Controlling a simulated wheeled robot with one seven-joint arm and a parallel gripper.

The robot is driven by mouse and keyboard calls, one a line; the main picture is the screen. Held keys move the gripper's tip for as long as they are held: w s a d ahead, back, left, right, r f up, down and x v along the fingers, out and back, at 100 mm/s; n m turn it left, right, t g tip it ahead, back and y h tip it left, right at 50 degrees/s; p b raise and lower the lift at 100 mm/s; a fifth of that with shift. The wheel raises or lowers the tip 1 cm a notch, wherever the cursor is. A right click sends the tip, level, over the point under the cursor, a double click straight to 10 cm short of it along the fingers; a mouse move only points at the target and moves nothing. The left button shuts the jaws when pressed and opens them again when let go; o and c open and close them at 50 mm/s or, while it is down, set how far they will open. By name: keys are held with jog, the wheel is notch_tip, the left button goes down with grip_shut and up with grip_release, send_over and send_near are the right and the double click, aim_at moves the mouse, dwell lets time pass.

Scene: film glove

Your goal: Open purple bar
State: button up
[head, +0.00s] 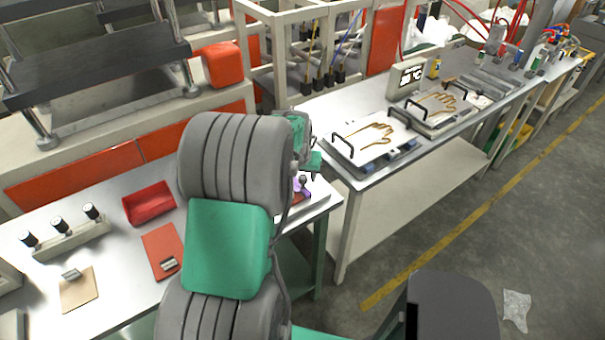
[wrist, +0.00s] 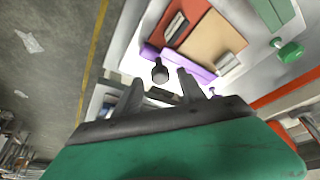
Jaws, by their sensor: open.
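The purple bar (wrist: 200,72) lies across the wrist view, beyond my fingertips, with a dark round knob (wrist: 160,72) in front of it. In the head view only a small purple part of the bar (head: 304,193) shows beside my arm, at the right end of the near table. My arm hides the rest. My gripper (wrist: 160,86) is open, its two dark fingers apart and nothing seen held between them. The knob appears between the fingers in the picture. I cannot tell whether a finger touches the bar.
On the near table (head: 110,270) are a red tray (head: 149,203), a red plate (head: 163,251), a tan plate (head: 78,290) and a block with black knobs (head: 72,238). Glove-shaped outlines lie on plates (head: 352,158) on the right table. Floor (head: 440,235) is open at right.

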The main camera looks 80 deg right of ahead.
jog(key=shift+x, duration=0.85)
jog(key=shift+c, duration=0.2)
grip_shut()
dwell(0.5)
